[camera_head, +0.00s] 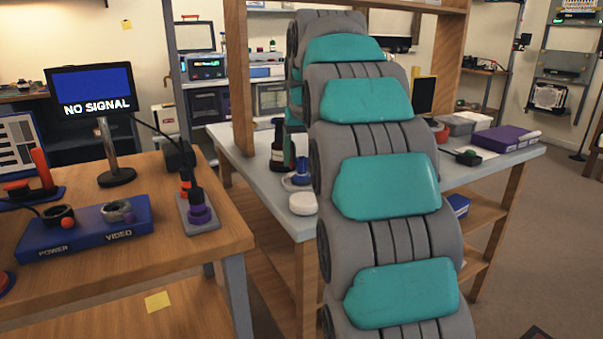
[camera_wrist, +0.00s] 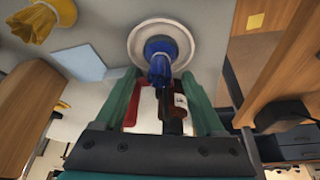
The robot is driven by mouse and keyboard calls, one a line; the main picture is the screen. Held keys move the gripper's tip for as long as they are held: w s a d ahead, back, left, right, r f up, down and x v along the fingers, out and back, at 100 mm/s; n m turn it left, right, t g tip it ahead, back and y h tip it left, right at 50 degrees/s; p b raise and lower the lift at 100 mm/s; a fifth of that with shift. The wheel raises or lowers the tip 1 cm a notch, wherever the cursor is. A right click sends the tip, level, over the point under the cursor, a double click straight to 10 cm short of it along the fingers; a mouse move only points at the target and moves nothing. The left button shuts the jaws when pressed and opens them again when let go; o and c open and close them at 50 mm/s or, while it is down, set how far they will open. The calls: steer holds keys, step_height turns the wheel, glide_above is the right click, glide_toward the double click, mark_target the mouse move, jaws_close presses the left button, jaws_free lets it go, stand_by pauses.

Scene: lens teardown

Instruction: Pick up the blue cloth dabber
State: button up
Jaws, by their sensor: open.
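The blue cloth dabber (camera_wrist: 159,62) stands on a round white dish (camera_wrist: 139,35) in the wrist view. In the head view the blue dabber (camera_head: 301,170) shows small beside my arm, near the grey table's left edge. My gripper (camera_wrist: 160,76) is open, with one green finger on each side of the dabber's lower part in the picture. Whether the fingers touch it I cannot tell. In the head view my gripper is hidden behind my teal and grey arm.
A dark bottle (camera_head: 277,150) stands close by the dabber, and a white round piece (camera_head: 303,203) lies in front of it. Yellow cloth-like pieces (camera_wrist: 42,22) and a pale blue square (camera_wrist: 82,58) show in the wrist view. A wooden post (camera_head: 241,85) rises at the table's left.

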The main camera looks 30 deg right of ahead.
steer(key=shift+x, duration=1.1)
steer(key=shift+c, duration=0.3)
jaws_close()
